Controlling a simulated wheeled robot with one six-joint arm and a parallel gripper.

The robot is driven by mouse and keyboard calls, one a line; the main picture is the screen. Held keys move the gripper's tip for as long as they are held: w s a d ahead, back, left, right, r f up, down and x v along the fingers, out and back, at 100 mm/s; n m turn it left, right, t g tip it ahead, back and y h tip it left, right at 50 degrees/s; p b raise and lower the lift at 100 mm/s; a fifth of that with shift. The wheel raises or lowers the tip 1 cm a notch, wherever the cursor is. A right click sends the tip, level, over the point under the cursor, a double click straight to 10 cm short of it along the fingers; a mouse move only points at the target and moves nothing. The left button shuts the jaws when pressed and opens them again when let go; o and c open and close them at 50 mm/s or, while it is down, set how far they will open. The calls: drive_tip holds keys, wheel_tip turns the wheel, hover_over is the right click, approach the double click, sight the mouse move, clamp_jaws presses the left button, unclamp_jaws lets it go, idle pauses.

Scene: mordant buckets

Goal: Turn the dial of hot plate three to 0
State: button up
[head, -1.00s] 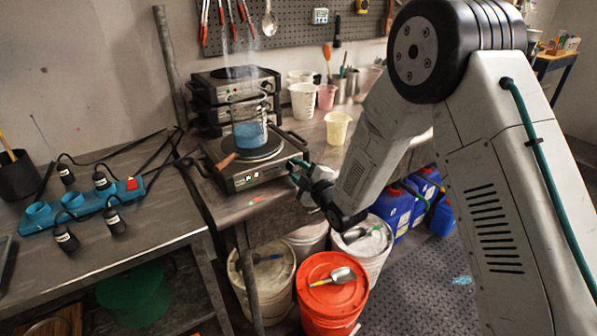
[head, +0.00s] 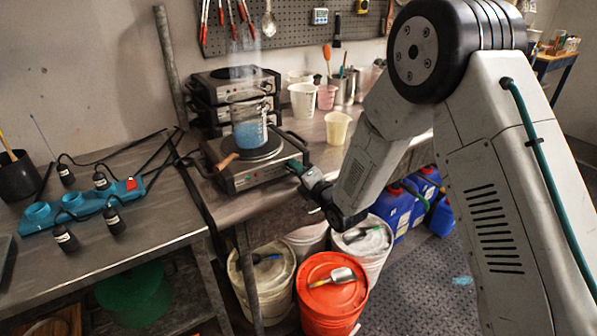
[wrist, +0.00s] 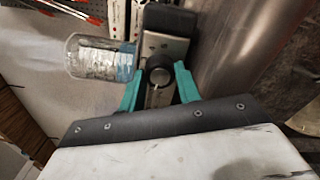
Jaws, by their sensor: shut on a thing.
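A hot plate (head: 272,172) stands on the metal bench, with a steaming glass beaker of blue liquid (head: 250,135) on its round top. I cannot read a number on it. My gripper (head: 297,169) is at the right end of its front panel. In the wrist view, the teal fingers of my gripper (wrist: 158,88) are on both sides of the round dial (wrist: 160,75) and shut on it. The beaker (wrist: 100,58) lies sideways in that tilted view. The dial's marks and setting are too small to read, and in the head view my gripper hides the dial.
Stacked hot plates (head: 232,88) stand behind. A pale yellow cup (head: 337,128) stands to the right on the bench. Lidded buckets, one orange (head: 318,308), stand on the floor below my gripper.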

drive_tip(key=shift+n, duration=1.1)
drive_tip(key=shift+f, duration=0.1)
drive_tip(key=o, duration=0.7)
drive_tip(key=v, duration=0.7)
drive_tip(key=shift+s+d, duration=0.25)
drive_tip(key=shift+s, duration=0.1)
